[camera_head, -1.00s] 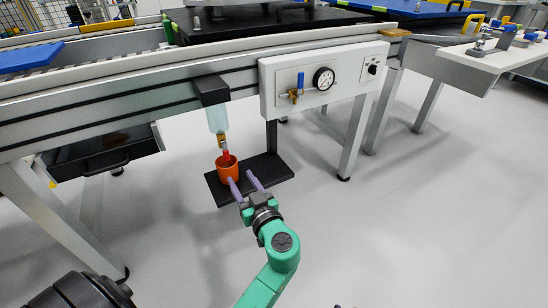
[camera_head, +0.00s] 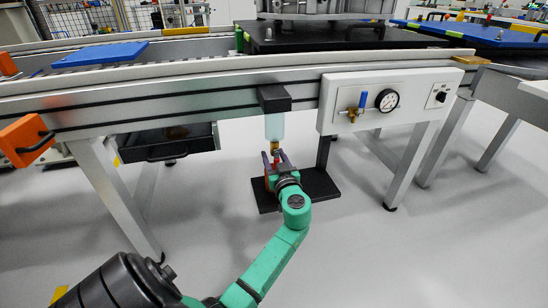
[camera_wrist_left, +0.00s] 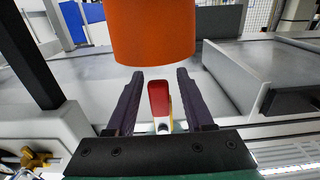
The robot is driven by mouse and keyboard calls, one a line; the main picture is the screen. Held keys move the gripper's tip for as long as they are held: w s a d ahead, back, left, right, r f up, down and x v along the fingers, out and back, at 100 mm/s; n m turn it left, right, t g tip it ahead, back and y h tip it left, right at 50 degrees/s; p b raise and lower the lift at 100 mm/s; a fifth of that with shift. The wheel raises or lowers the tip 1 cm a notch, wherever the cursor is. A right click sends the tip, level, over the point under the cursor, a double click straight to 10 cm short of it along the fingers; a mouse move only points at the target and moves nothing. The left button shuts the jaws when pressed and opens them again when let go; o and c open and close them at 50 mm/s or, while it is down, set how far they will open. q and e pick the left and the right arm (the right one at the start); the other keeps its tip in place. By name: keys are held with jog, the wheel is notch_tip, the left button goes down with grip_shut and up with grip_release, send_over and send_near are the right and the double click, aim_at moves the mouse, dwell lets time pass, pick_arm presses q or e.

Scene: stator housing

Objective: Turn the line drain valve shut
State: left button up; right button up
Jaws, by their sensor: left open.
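The line drain valve hangs under a clear bowl (camera_head: 274,128) on the conveyor frame. It has a brass body (camera_head: 275,149) and a red handle (camera_head: 275,163). In the wrist view the red handle (camera_wrist_left: 159,98) shows between the two dark fingers of the open left gripper (camera_wrist_left: 158,95), with a gap on each side. An orange cup (camera_wrist_left: 153,30) stands close by and is mostly hidden behind the gripper in the head view. My right gripper is not in view.
A black plate (camera_head: 320,187) lies below the valve. A white panel (camera_head: 420,92) to the right carries a gauge (camera_head: 387,100) and a blue-handled valve (camera_head: 362,101). A dark drawer (camera_head: 168,141) hangs at the left. The floor in front is clear.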

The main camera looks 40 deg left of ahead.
pick_arm(q)
grip_shut()
jog(key=shift+s+m, duration=0.1)
jog(key=shift+m, duration=0.2)
jog(key=m+p, duration=0.1)
jog(key=m, duration=0.2)
jog(key=s+a+r+m+p, duration=0.1)
jog(key=m, duration=0.2)
jog(key=s+m+p, duration=0.1)
jog(key=m, duration=0.2)
jog(key=shift+s+a+r+m, duration=0.15)
jog(key=shift+a+r+m, duration=0.2)
jog(key=shift+m, duration=0.05)
jog(key=shift+s+a+r+m+p, duration=0.1)
jog(key=shift+r+m+p, duration=0.2)
jog(key=shift+m+p, duration=0.8)
jog(key=shift+s+r+m+p, duration=0.1)
jog(key=shift+r+m+p, duration=0.4)
jog(key=shift+m, duration=1)
jog(key=shift+s+a+r+m+p, duration=0.1)
jog(key=shift+r+m+p, duration=0.05)
jog(key=shift+m+p, duration=1)
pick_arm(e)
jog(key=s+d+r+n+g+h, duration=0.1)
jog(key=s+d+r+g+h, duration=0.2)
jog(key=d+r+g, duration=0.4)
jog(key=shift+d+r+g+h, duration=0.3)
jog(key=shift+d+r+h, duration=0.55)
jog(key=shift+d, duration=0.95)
